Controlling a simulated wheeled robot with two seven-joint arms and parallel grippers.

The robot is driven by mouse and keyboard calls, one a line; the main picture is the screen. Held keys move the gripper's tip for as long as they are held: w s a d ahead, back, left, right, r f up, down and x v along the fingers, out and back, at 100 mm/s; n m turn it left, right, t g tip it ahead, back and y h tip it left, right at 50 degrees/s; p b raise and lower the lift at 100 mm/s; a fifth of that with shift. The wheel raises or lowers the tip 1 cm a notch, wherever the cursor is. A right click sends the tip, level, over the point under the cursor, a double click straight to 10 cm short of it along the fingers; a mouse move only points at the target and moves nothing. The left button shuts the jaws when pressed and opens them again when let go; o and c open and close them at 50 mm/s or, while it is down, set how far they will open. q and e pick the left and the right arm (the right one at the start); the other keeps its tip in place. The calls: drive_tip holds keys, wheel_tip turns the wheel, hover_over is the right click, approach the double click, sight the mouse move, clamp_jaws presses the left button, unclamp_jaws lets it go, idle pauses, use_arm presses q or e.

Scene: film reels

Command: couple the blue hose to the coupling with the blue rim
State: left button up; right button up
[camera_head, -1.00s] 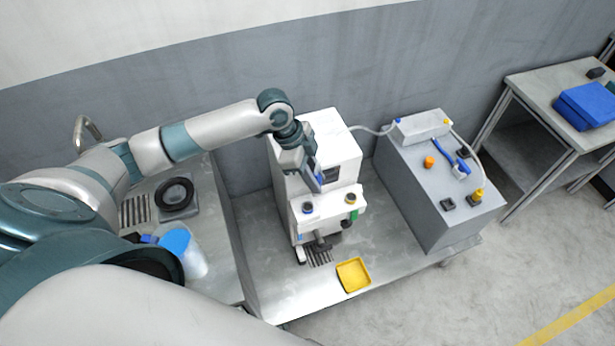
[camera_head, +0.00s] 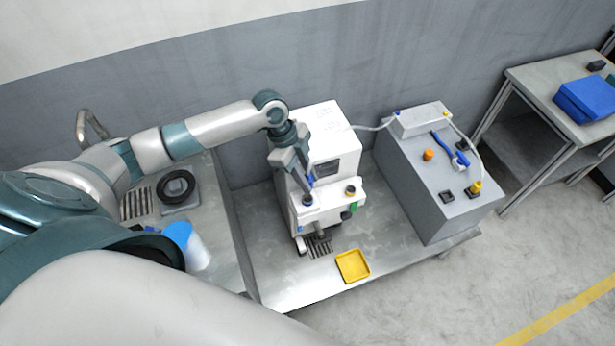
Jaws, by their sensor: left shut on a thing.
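The white machine (camera_head: 335,133) stands on the metal table. On its front ledge are a coupling with a blue rim (camera_head: 307,201), at the left, and one with a yellow rim (camera_head: 350,190). My left gripper (camera_head: 304,183) is shut on the blue hose's end (camera_head: 310,182), a small blue part between its fingers. The fingers point down, right at the blue-rimmed coupling. I cannot tell whether hose end and coupling touch. A pale hose length (camera_head: 375,127) runs from the white box (camera_head: 420,120) towards the machine; the gripper hides part of the rest. My right gripper is not in view.
A grey cabinet (camera_head: 425,200) right of the machine carries an orange knob (camera_head: 428,155), a blue tool (camera_head: 440,141) and a yellow-ended hose (camera_head: 476,187). A yellow tray (camera_head: 352,266) lies in front. A black ring (camera_head: 176,187) lies on the left counter.

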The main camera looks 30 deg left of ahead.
use_arm(q)
drive_tip(key=shift+f+b, duration=2.1)
drive_tip(key=shift+f, duration=0.45)
drive_tip(key=shift+p, duration=0.5)
drive_tip(key=shift+f+b, duration=0.35)
drive_tip(key=shift+f, duration=0.25)
